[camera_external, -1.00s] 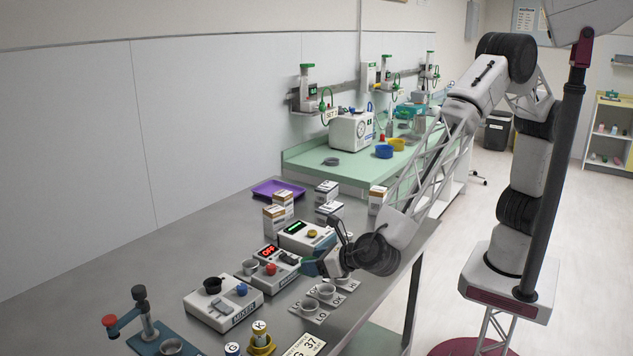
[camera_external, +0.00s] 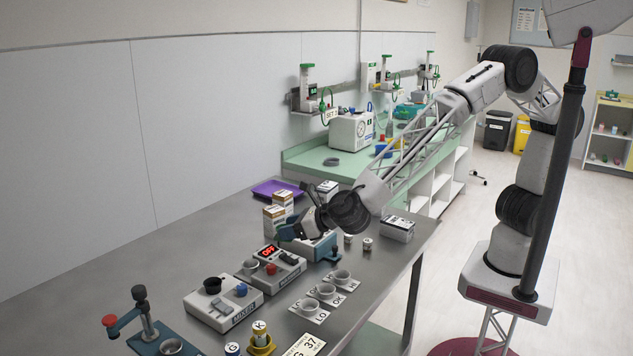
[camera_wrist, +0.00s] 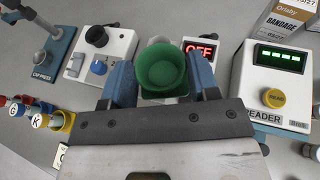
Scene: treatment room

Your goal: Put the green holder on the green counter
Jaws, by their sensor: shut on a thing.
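The green holder (camera_wrist: 163,68), a round open cup shape, sits between the two blue fingers of my gripper (camera_wrist: 162,78) in the wrist view. My gripper is shut on it. In the external view my gripper (camera_external: 287,232) is above the grey table, beside the reader; I cannot make out the holder there. The green counter (camera_external: 308,157) stands behind the far end of the grey table, against the wall, apart from my gripper.
The grey table (camera_external: 150,262) holds a mixer (camera_external: 222,303), a device showing OFF (camera_external: 270,268), small cups (camera_external: 325,291) and several cartons (camera_external: 397,229). A purple tray (camera_external: 277,189) lies at the back. The counter carries a white machine (camera_external: 351,133) and a grey disc (camera_external: 332,162).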

